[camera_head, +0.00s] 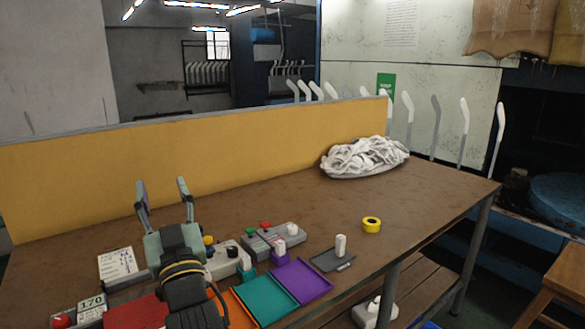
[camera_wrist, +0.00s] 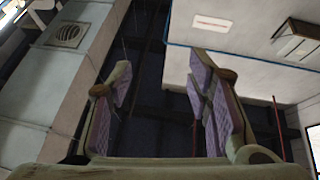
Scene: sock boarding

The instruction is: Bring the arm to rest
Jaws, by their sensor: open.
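My gripper (camera_head: 163,192) is raised above the left part of the brown table (camera_head: 270,203) in the head view. Its two fingers point up and stand wide apart, with nothing between them. In the wrist view my gripper (camera_wrist: 158,88) also shows open and empty, with the ceiling and upper walls behind it. My arm hides part of the table's near left side.
A yellow partition (camera_head: 200,160) runs along the table's back. A pile of white socks (camera_head: 364,156), yellow tape (camera_head: 371,224), a purple tray (camera_head: 302,283), a teal tray (camera_head: 264,300) and control boxes lie on the table. The table's right part is mostly clear.

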